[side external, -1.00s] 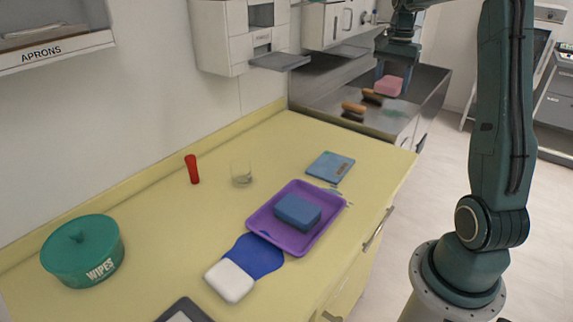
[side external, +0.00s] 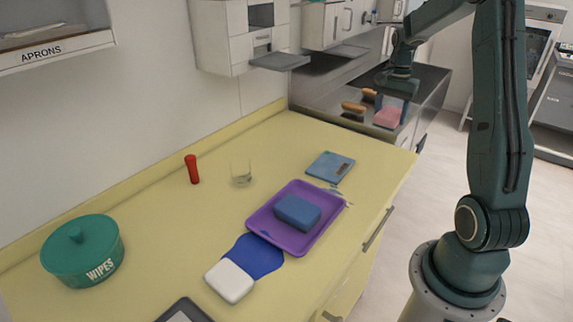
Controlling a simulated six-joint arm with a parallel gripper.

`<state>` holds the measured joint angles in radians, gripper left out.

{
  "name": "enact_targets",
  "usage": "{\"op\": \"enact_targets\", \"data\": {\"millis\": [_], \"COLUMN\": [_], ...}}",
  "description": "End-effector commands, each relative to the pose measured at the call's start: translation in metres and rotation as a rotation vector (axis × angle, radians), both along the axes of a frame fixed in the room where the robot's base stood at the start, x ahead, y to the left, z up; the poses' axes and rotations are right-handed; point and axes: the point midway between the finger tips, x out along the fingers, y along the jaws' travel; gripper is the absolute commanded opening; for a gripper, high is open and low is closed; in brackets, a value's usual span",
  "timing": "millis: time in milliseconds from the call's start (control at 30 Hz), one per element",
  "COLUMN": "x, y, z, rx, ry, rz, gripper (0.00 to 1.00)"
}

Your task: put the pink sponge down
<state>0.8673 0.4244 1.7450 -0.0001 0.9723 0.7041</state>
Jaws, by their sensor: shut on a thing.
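The pink sponge (side external: 388,117) is at the far right, low over the steel counter (side external: 338,98) beyond the yellow worktop. My gripper (side external: 391,108) points down and is shut on the pink sponge. The sponge looks at or very near the steel surface; I cannot tell whether it touches.
Brushes with tan handles (side external: 354,107) lie left of the sponge on the steel. On the yellow worktop (side external: 160,215) are a purple tray (side external: 262,223) holding a blue sponge (side external: 297,211), a blue notebook (side external: 331,167), a glass (side external: 241,174), and a white sponge (side external: 229,281).

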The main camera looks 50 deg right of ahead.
Motion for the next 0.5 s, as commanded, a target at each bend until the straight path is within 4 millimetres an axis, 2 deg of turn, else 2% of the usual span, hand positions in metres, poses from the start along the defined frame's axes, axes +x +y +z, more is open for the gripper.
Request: {"op": "enact_targets", "data": {"millis": [100,300,500], "x": [-0.001,-0.001,0.000], "y": [0.001,0.001,0.000], "z": [-0.024,-0.056,-0.069], "rx": [0.004,0.003,0.000], "ry": [0.003,0.003,0.000], "rz": [0.000,0.000,0.000], "gripper": [0.37,0.37,0.37]}}
